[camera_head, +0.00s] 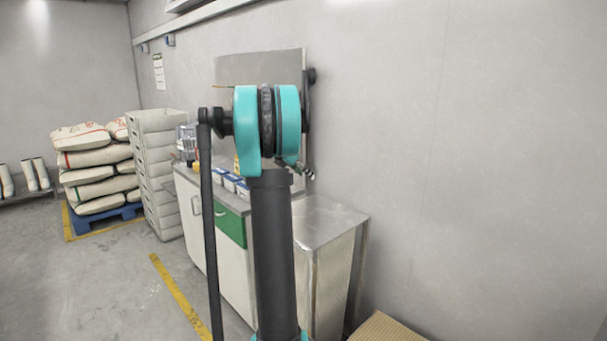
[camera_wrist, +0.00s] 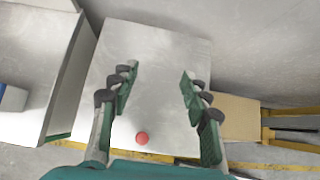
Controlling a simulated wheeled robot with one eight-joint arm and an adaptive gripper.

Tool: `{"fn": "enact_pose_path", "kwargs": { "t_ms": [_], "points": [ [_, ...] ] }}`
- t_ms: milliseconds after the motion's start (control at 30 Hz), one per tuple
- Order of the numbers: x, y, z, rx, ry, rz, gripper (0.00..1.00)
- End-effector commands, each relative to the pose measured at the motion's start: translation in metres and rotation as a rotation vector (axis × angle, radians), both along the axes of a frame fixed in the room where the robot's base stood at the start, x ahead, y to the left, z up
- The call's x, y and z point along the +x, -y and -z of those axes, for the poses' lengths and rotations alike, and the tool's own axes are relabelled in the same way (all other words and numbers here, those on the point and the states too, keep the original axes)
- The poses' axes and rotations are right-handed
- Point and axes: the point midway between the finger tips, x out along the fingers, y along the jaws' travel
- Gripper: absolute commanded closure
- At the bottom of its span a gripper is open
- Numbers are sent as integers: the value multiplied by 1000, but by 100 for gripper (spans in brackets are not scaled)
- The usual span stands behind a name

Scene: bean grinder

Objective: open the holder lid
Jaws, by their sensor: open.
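I cannot make out a holder lid for certain in either view. In the head view my arm hides my gripper and part of the counter. A bare steel-topped stand (camera_head: 328,222) shows right of the arm.
A counter with a green drawer (camera_head: 230,226) holds small blue-and-white boxes (camera_head: 236,186). White crates (camera_head: 160,175) and sacks (camera_head: 97,172) are stacked at left. A cardboard box (camera_head: 385,328) is at lower right. The wall lies close at right; open floor is at left.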

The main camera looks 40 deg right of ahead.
Motion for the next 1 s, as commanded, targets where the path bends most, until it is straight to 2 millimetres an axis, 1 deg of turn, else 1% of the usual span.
{"fn": "enact_pose_path", "kwargs": {
  "t_ms": [133,500,933,967,1000],
  "points": [
    [0,0,0,0,0,0,54],
    [0,0,0,0,0,0,100],
    [0,0,0,0,0,0,100],
    [0,0,0,0,0,0,98],
    [0,0,0,0,0,0,93]
  ]
}}
